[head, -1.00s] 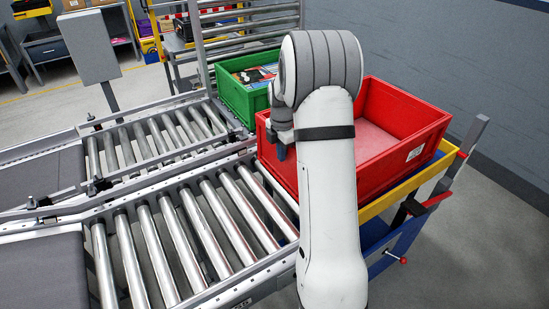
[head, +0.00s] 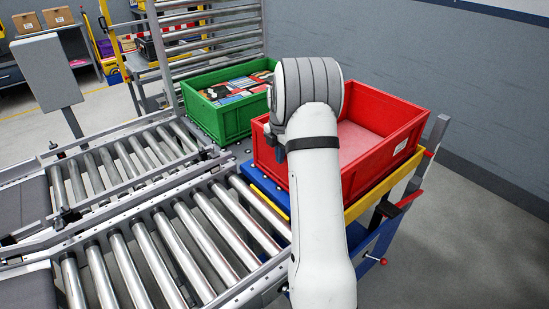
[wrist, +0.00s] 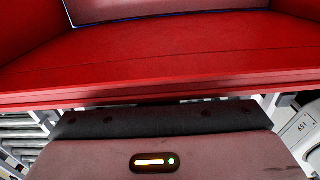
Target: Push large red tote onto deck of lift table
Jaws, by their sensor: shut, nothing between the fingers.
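The large red tote (head: 392,122) sits upright at the right in the head view, a white label on its near right wall. It rests on the lift table, whose blue deck (head: 266,183) shows as a strip left of the tote; its yellow edge (head: 385,187) runs under the tote's right side. My gripper (wrist: 160,121) is shut and empty, at the tote's left wall. In the wrist view the tote's red rim and wall (wrist: 170,65) fill the space just beyond it. My arm hides most of the gripper in the head view; whether it touches is unclear.
A roller conveyor (head: 180,240) lies to the left and front, its end beside the lift table. A green tote (head: 226,118) with packed goods stands behind, left of the red one. An upright grey post (head: 436,133) stands at the table's right. A grey wall is beyond.

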